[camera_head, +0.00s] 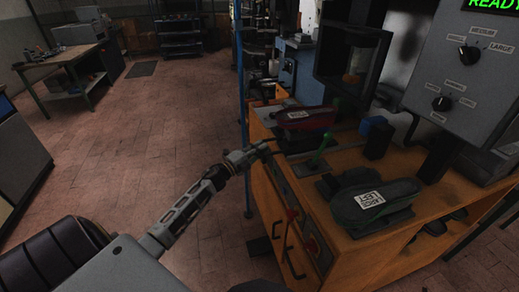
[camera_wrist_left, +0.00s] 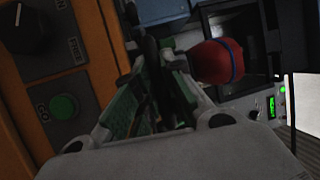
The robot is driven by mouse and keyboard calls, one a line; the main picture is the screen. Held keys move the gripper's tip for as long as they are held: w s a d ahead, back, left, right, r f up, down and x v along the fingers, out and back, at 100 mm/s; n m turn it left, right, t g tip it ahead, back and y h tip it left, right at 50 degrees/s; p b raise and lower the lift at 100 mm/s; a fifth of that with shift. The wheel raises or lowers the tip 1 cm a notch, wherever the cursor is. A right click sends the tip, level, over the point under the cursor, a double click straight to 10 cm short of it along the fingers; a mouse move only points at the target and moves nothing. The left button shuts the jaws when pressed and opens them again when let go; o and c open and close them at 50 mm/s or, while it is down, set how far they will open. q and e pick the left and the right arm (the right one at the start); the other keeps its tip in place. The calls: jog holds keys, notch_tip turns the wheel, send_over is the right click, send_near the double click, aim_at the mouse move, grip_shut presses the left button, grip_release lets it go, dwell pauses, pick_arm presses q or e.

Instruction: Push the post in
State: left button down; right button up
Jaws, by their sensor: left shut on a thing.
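My left gripper (camera_head: 262,150) is at the front edge of the orange press bench, just left of a dark low carriage (camera_head: 296,143). In the left wrist view the green-padded fingers (camera_wrist_left: 152,68) are closed around a dark bar-like part. Its far end is hidden between the fingers, and I cannot tell for sure that it is the post. A red shoe form (camera_head: 305,118) with a white label sits above and behind the carriage. Its rounded red end with a blue band shows right beside the fingers in the left wrist view (camera_wrist_left: 214,61). My right gripper is not in view.
A green-knobbed lever (camera_head: 321,150) stands right of the carriage. A dark green shoe form (camera_head: 375,204) lies nearer on the bench (camera_head: 348,248). The grey control box (camera_head: 470,75) reads READY. A green button (camera_wrist_left: 64,107) is close to the left wrist. Open floor lies left.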

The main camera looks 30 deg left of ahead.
aim_at(285, 140)
pick_arm(q)
jog(key=shift+w+d, duration=0.1)
jog(key=shift+w+d+f+b, duration=0.1)
jog(key=shift+w+d+b, duration=0.1)
jog(key=shift+w+d, duration=1.2)
jog(key=shift+w+d+b, duration=0.15)
jog(key=shift+w+d, duration=1.05)
jog(key=shift+w, duration=0.4)
pick_arm(e)
jog(key=shift+w+a+r, duration=0.15)
jog(key=shift+w+a, duration=0.2)
jog(key=shift+w, duration=0.45)
pick_arm(q)
jog(key=c, duration=1.5)
grip_release()
pick_arm(e)
jog(key=shift+s, duration=0.3)
